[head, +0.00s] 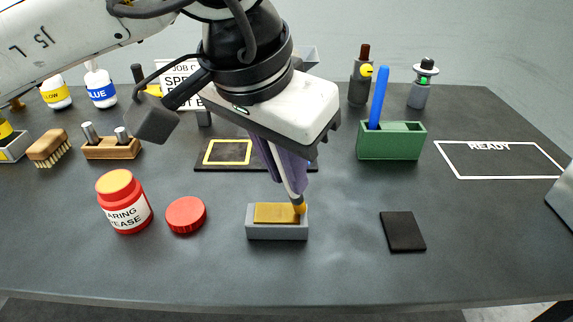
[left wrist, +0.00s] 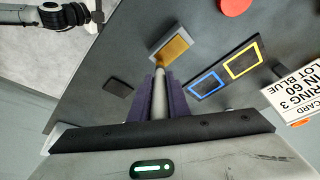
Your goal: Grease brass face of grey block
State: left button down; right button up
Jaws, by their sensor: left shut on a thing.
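The grey block (head: 277,232) lies on the dark table with its brass face (head: 274,212) up. My left gripper (head: 281,168) points down above the block, shut on a brush with a pale handle (head: 293,186) and an amber tip (head: 300,207). The tip appears to touch the brass at its right end. In the left wrist view, the brush handle (left wrist: 159,95) runs between the purple fingers toward the brass face (left wrist: 176,46). An open red grease jar (head: 125,210) stands at the left, its round red lid (head: 186,214) beside it.
A dark pad (head: 402,231) lies right of the block. Behind are a green holder (head: 391,147) with a blue stick, a dark board with a yellow frame (head: 206,167), and a wooden brush (head: 48,148). The white READY outline (head: 498,176) is empty.

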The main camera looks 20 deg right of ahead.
pick_arm(q)
jog(key=shift+f, duration=0.25)
jog(key=w+a+b, duration=0.1)
jog(key=w+a, duration=0.1)
jog(key=a, duration=0.5)
dwell(0.6)
jog(key=shift+s+d+p, duration=0.1)
jog(key=shift+s+d, duration=0.25)
jog(key=shift+d, duration=0.85)
jog(key=shift+s+d+p, duration=0.15)
jog(key=shift+s+d, duration=0.2)
jog(key=shift+d, duration=0.8)
jog(key=shift+s+d+p, duration=0.1)
jog(key=shift+s+d, duration=0.25)
jog(key=shift+d, duration=0.85)
jog(key=shift+r+p, duration=2.3)
jog(key=shift+r, duration=0.8)
